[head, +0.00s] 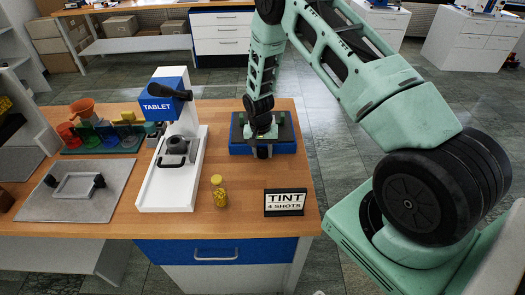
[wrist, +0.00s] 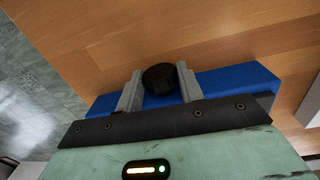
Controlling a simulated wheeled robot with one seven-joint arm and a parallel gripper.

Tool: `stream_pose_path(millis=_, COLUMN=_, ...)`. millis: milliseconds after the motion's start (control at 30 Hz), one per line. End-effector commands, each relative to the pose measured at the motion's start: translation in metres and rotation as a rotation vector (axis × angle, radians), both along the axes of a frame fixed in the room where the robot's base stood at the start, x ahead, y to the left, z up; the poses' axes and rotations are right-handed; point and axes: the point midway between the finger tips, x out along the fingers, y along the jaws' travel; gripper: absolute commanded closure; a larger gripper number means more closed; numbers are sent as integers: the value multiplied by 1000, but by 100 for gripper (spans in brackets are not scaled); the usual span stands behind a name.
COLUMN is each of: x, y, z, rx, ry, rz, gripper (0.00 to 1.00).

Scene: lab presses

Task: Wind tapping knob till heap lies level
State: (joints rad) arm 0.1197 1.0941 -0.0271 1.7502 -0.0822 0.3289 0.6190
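In the head view, a low blue unit (head: 236,147) with a dark top stands at the right of the bench. My gripper (head: 264,150) is down over it and hides its middle and front. In the wrist view, a round black knob (wrist: 160,78) sits between the two grey fingers of my gripper (wrist: 161,84), at the side of the blue unit (wrist: 238,84). The fingers lie close against both sides of the knob, with no clear gap. I cannot make out any heap in either view.
A white TABLET press (head: 153,187) with a black lever stands left of the unit. A yellow-filled jar (head: 220,192) and a TINT sign (head: 285,202) stand in front. Coloured cups (head: 107,134) and a grey mat (head: 115,205) are at the left. Bare wood lies between press and unit.

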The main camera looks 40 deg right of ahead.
Motion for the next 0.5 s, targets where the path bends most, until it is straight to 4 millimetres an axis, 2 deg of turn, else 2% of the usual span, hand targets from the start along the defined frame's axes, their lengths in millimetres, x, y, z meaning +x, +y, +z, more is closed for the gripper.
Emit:
stream_pose_path(millis=233, x=-1, y=-1, z=-1, rx=17, ry=-9, rz=-4, gripper=85)
stream_pose_path(millis=500, x=-3, y=-4, z=-4, rx=143, ry=-89, rz=-9, gripper=85)
